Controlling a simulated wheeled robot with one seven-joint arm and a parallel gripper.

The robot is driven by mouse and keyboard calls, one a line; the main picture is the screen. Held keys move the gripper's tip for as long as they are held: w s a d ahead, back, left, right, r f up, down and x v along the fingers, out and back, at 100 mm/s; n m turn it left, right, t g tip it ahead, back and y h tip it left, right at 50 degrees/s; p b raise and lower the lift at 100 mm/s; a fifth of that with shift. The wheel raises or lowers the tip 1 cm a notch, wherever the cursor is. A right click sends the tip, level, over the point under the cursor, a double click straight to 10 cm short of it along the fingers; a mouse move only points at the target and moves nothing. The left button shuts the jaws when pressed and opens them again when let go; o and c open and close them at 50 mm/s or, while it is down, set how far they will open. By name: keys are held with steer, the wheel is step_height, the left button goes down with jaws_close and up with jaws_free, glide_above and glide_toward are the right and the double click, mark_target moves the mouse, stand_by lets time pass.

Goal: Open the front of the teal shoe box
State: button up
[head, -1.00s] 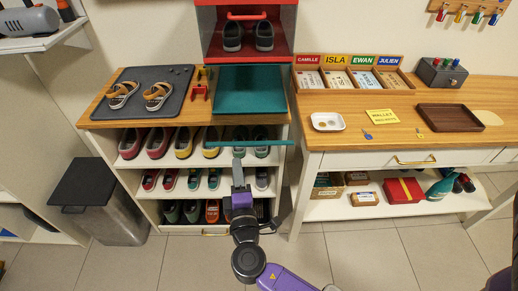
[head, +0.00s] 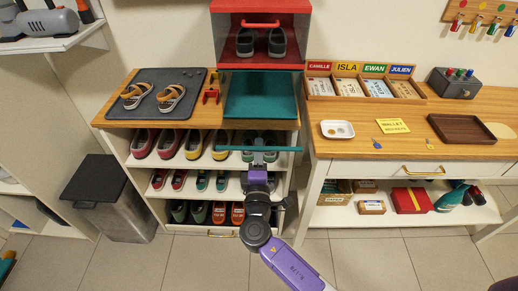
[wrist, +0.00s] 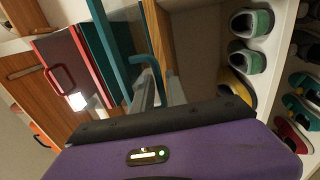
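The teal shoe box (head: 261,94) is on the left counter, directly below the red box. A thin teal strip (head: 228,148), seen edge-on, stands out in front of it and looks like the edge of its front, swung outward. The strip (wrist: 120,45) also shows in the wrist view, with a bent teal handle (wrist: 152,66) beside it. My gripper (head: 259,158) is just below the strip's middle. In the wrist view its fingers (wrist: 158,88) are beside the handle's lower end; whether they clamp it is hidden.
The red box (head: 262,42) holds a pair of shoes. Shelves of shoes (head: 195,148) are below the counter, close to my arm. Sandals on a grey mat (head: 150,97) lie to the left. A bin (head: 100,195) stands left, a desk (head: 345,148) right. Floor in front is clear.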

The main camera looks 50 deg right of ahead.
jaws_close()
stand_by(1.4)
